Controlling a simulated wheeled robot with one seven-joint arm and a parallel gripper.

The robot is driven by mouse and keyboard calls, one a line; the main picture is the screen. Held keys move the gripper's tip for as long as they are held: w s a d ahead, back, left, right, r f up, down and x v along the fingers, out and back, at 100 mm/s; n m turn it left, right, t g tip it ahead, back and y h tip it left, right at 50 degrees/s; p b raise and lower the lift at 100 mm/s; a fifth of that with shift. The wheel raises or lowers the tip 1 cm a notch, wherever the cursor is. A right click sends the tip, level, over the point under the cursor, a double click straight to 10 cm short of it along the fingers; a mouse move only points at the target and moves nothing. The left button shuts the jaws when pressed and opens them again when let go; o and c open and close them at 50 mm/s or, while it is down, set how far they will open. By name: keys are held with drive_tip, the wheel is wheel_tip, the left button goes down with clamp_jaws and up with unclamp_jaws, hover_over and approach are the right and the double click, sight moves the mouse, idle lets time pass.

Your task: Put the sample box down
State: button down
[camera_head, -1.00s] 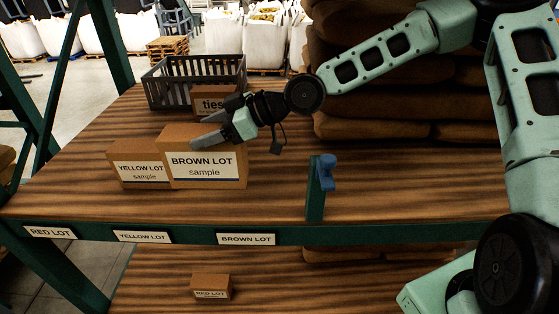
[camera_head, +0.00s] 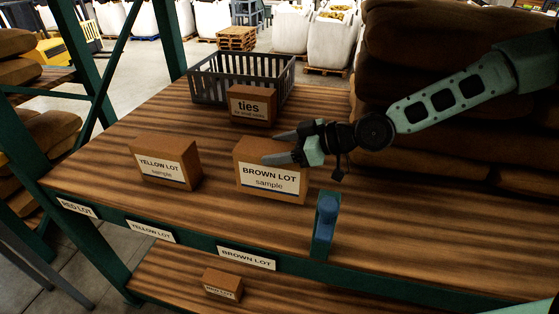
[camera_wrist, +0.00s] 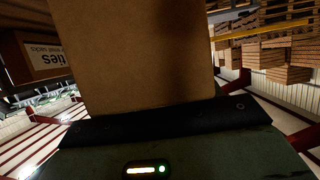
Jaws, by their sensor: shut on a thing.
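The brown lot sample box (camera_head: 271,181) is a brown cardboard box with a white "BROWN LOT sample" label. My gripper (camera_head: 275,147) is shut on it from above right, one finger across its top front and one behind. The box is upright over the upper shelf, behind the "BROWN LOT" edge label (camera_head: 247,258). I cannot tell whether its base touches the boards. In the wrist view the box (camera_wrist: 135,55) fills the middle, against my gripper. The yellow lot sample box (camera_head: 166,163) stands apart to its left.
A "ties" box (camera_head: 251,106) stands just behind, in front of a dark crate (camera_head: 207,88). A blue-topped post (camera_head: 326,215) rises at the shelf edge, close right. Stacked sacks (camera_head: 440,130) fill the right. A red lot box (camera_head: 222,286) is on the lower shelf.

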drive_tip(key=shift+f+p, duration=0.4)
drive_tip(key=shift+f, duration=1.4)
drive_tip(key=shift+a+f, duration=0.1)
drive_tip(key=shift+f, duration=0.1)
drive_tip(key=shift+c, duration=1.6)
unclamp_jaws()
drive_tip(key=shift+r, duration=0.15)
drive_tip(key=b+v, duration=0.1)
drive_tip(key=v, duration=1.1)
drive_tip(key=shift+b, duration=0.3)
